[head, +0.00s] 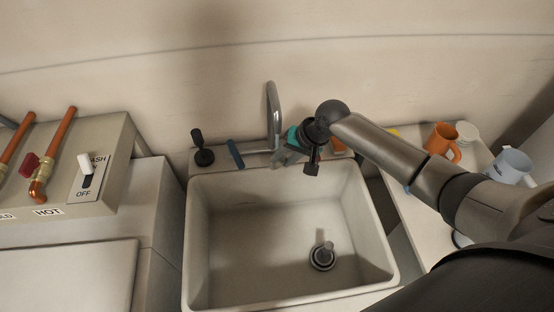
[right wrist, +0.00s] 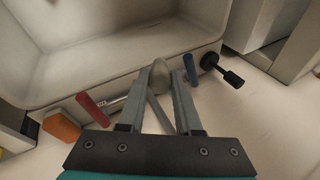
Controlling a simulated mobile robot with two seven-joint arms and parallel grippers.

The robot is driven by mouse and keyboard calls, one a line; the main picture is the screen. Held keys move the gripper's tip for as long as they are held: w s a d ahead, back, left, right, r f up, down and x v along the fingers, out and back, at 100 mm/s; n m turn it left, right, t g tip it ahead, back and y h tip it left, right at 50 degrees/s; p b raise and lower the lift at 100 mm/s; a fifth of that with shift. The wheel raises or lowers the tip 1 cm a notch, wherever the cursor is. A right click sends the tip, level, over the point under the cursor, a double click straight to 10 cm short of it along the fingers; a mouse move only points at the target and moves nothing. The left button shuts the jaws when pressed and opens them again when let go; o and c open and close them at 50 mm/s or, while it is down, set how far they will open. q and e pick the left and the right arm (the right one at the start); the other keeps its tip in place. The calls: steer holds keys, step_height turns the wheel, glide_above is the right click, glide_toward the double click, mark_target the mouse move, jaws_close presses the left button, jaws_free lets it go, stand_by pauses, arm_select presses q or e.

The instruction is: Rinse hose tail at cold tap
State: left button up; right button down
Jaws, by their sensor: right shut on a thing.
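My right gripper (head: 282,157) reaches in from the right to the back rim of the sink, close by the foot of the curved metal spout (head: 273,112). In the right wrist view its fingers (right wrist: 162,82) are shut on a small rounded grey piece, which looks like the hose tail (right wrist: 159,70); its far end is partly hidden by the fingers. The blue tap handle (head: 235,154) stands left of the spout and also shows right of the fingers in the right wrist view (right wrist: 190,69). A red handle (right wrist: 92,109) is on the other side. My left gripper is out of view.
The sink basin (head: 240,225) is empty apart from a dark drain piece (head: 322,256). A black lever (head: 201,148) stands at the back left rim. Hot pipes and a switch are left.

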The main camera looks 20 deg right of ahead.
stand_by(0.4)
steer(key=shift+d, duration=0.55)
steer(key=shift+p, duration=0.35)
steer(key=s+p, duration=0.5)
steer(key=s, duration=0.3)
stand_by(0.4)
stand_by(0.8)
steer(key=s+r, duration=0.4)
steer(key=s, duration=0.1)
stand_by(0.4)
